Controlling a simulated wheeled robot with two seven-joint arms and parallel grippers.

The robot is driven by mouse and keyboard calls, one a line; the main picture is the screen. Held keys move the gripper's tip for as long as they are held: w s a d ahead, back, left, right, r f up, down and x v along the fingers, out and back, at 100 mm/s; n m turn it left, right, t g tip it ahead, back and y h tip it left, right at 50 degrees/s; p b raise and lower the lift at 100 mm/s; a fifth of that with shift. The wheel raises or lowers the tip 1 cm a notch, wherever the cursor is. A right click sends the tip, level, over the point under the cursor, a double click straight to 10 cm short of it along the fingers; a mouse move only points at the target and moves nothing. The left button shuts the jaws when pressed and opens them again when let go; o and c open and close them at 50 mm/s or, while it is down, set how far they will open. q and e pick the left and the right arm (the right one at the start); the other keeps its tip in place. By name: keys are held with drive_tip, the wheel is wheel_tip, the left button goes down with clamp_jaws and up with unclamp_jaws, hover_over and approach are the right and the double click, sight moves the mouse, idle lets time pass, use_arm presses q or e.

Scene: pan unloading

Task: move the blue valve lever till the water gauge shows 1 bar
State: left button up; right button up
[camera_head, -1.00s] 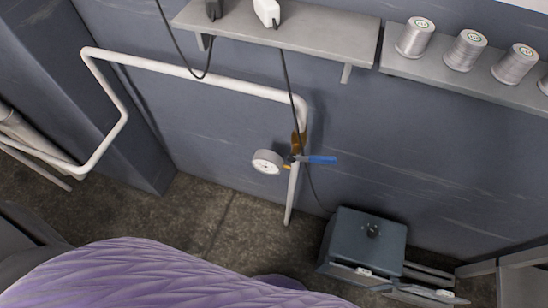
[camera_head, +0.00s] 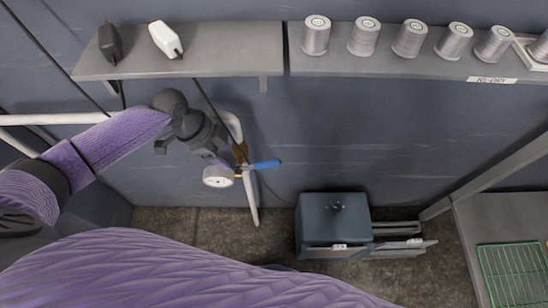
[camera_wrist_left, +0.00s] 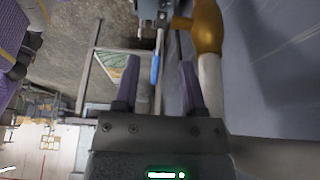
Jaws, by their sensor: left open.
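The blue valve lever (camera_head: 264,165) sticks out to the right from the brass valve on the white pipe (camera_head: 251,200). The round white water gauge (camera_head: 218,177) sits just left of the valve; its needle is too small to read. My left gripper (camera_head: 217,157) is at the pipe, just above the gauge and left of the lever. In the left wrist view my open, empty fingers (camera_wrist_left: 160,66) frame the blue lever (camera_wrist_left: 155,69), which lies beyond them. The brass fitting (camera_wrist_left: 207,24) is at the top right there. My right gripper is in neither view.
A grey shelf (camera_head: 180,62) with a black and a white plug-like device hangs above my left arm, cables dangling near the pipe. Another shelf holds several spools (camera_head: 364,36). A dark box (camera_head: 333,220) stands below right. A green rack (camera_head: 512,273) lies far right.

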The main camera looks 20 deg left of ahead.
sight(269, 162)
use_arm(q)
drive_tip(key=d, duration=0.2)
drive_tip(key=w+d, duration=0.1)
drive_tip(key=d, duration=0.2)
drive_tip(key=w+d, duration=0.1)
drive_tip(key=d, duration=0.2)
drive_tip(key=shift+w+f, duration=0.1)
drive_tip(key=shift+w, duration=0.05)
drive_tip(key=b+x, duration=0.2)
drive_tip(key=x, duration=0.2)
drive_tip(key=shift+f, duration=0.2)
drive_tip(key=shift+d+f+b, duration=0.1)
drive_tip(key=shift+f+b, duration=0.1)
drive_tip(key=shift+b, duration=0.15)
drive_tip(key=c, duration=0.6)
clamp_jaws()
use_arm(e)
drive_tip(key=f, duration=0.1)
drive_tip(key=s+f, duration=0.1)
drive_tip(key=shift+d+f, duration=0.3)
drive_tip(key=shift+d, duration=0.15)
